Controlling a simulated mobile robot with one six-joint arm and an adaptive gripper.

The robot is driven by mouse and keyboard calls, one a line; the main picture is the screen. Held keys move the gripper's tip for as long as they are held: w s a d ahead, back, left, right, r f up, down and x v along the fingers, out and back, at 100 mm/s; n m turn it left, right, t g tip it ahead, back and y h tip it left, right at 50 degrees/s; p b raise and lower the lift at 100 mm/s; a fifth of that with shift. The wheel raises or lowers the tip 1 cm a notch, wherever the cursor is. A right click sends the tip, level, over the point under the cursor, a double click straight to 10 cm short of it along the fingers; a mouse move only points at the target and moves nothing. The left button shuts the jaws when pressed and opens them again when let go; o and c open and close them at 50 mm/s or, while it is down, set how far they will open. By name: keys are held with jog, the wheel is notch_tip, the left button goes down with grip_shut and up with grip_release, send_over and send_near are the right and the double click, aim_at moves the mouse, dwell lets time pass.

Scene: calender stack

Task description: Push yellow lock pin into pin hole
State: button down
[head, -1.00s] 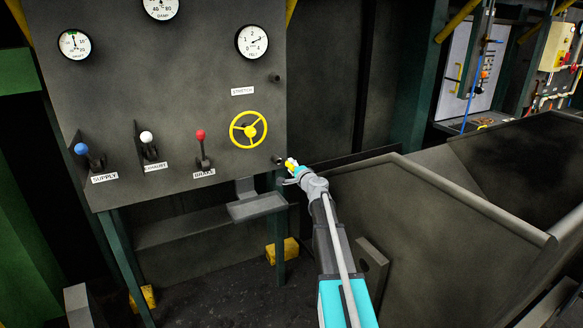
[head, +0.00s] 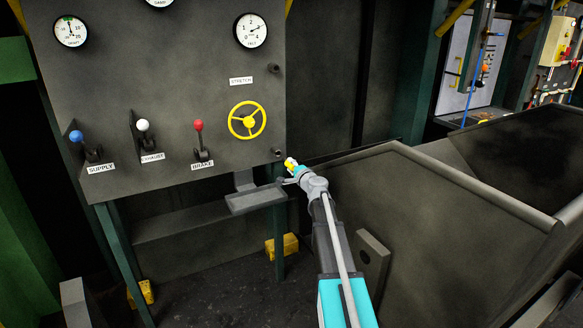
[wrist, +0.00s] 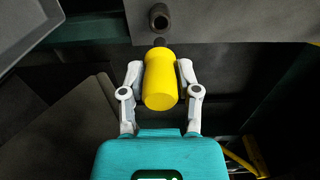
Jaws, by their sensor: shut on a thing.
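The yellow lock pin (wrist: 161,88) is held between the two fingers of my gripper (wrist: 160,72). Its dark tip points up the wrist view at the round dark socket (wrist: 159,16) on the panel's lower edge, which looks like the pin hole. The tip appears just short of the socket, with a small gap; its depth is hard to judge. In the head view my gripper (head: 293,170) holds the pin (head: 290,162) just below and right of that socket (head: 278,153). The fingers partly hide the pin there.
The grey panel (head: 170,90) carries gauges, a yellow handwheel (head: 247,120) and blue, white and red levers. A second dark stub (head: 274,68) sits near the STRETCH label. A small shelf (head: 256,198) is left of my gripper. A large grey trough (head: 400,220) stands at right.

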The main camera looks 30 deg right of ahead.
jog(key=shift+w, duration=2)
jog(key=shift+a, duration=0.1)
jog(key=c, duration=1)
grip_release()
grip_shut()
